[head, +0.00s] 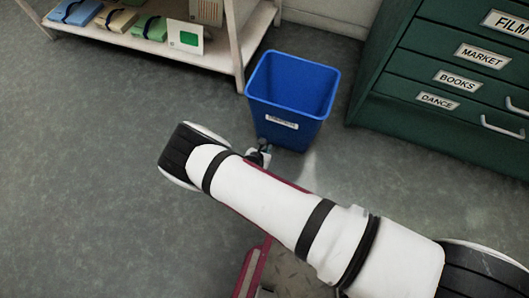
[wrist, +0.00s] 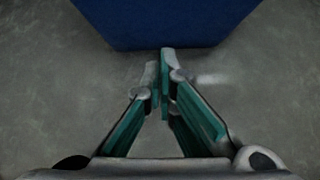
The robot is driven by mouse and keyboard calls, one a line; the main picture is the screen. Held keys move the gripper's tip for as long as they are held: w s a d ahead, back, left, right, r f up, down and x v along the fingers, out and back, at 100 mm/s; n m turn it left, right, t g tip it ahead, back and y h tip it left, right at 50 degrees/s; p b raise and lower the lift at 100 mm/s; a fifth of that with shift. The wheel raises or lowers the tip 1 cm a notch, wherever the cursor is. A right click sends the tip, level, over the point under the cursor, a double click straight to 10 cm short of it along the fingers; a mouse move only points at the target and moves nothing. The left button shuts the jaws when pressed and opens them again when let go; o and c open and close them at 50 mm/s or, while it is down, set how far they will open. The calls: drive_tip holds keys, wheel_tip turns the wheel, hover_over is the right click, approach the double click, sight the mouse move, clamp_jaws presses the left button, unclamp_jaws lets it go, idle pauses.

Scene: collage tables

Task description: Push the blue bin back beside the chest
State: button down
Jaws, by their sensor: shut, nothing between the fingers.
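The blue bin (head: 290,88) stands upright on the grey floor, between the low shelf and the green chest (head: 436,85). It looks empty and has a white label on its front. A floor gap separates it from the chest's left side. My gripper (head: 264,147) is low at the bin's front, largely hidden behind my arm in the head view. In the wrist view my gripper (wrist: 162,62) is shut and empty, with its fingertips at the lower edge of the blue bin (wrist: 165,22). I cannot tell whether they touch it.
A pale shelf unit (head: 222,62) with folded cloths (head: 115,20) and a card with a green patch (head: 189,38) stands left of the bin; its front leg is close to the bin. The wall is behind. Floor at left (head: 80,170) is clear.

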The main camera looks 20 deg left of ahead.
sight(277, 135)
drive_tip(key=w+f+b, duration=0.1)
drive_tip(key=w, duration=0.1)
drive_tip(key=w+f+b, duration=0.1)
drive_tip(key=w, duration=0.2)
drive_tip(key=w+f+b, duration=0.1)
drive_tip(key=w, duration=0.1)
drive_tip(key=shift+w+d+f+b, duration=0.2)
drive_tip(key=shift+d+b, duration=0.2)
drive_tip(key=shift+w, duration=0.1)
